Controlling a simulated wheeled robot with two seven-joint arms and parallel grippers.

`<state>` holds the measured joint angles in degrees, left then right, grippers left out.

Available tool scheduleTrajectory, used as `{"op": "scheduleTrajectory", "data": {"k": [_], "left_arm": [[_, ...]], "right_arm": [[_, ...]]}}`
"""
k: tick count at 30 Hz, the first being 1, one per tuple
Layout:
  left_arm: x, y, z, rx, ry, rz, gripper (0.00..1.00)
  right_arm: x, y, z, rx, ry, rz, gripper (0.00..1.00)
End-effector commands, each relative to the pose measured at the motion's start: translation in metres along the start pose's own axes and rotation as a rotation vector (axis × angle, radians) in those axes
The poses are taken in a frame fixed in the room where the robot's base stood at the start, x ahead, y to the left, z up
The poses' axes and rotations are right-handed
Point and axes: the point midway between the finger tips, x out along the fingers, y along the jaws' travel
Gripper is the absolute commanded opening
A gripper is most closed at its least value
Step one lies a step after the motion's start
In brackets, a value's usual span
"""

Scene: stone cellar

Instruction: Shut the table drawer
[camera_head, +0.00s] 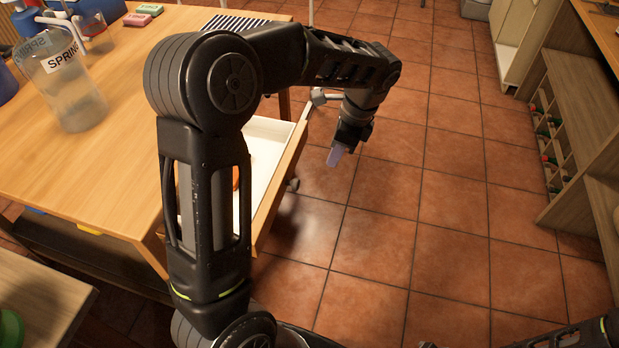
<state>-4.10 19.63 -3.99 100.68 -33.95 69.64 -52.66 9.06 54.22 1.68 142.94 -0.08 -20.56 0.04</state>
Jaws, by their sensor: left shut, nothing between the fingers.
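The table drawer (286,177) stands open, sticking out from the right side of the wooden table (112,180). Its inside is white, and its wooden front faces right. Something orange shows inside it, mostly hidden behind my left arm. My left arm reaches over the table corner and the drawer. My left gripper (337,156) is shut and empty, pointing down over the floor just to the right of the drawer front. I see a gap between it and the front. My right gripper does not show clearly; only part of an arm appears at the bottom right.
A clear jug labelled SPRING (68,85) stands on the table. A striped mat (236,23) lies at the table's far edge. A wooden shelf unit (575,130) stands at the right. The tiled floor (430,180) between is free.

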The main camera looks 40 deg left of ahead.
Motion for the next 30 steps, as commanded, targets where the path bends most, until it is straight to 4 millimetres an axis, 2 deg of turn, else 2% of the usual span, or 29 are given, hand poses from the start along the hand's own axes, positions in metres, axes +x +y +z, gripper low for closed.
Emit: {"op": "scheduleTrajectory", "data": {"k": [5,11,17,25,30], "left_arm": [[0.001,0.0,0.0,-0.002,0.0,0.0,0.0],[0.016,0.0,0.0,-0.003,-0.001,0.002,0.0],[0.048,0.001,0.0,-0.002,-0.001,0.004,0.0],[0.102,0.001,0.0,-0.002,-0.001,0.003,0.0],[0.107,0.0,0.026,-0.006,0.001,0.002,0.0]], "right_arm": [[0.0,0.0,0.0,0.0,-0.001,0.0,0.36],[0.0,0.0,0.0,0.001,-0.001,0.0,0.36],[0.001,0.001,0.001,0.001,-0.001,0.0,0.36],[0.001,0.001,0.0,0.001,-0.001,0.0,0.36],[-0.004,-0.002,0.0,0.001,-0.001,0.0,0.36]]}}
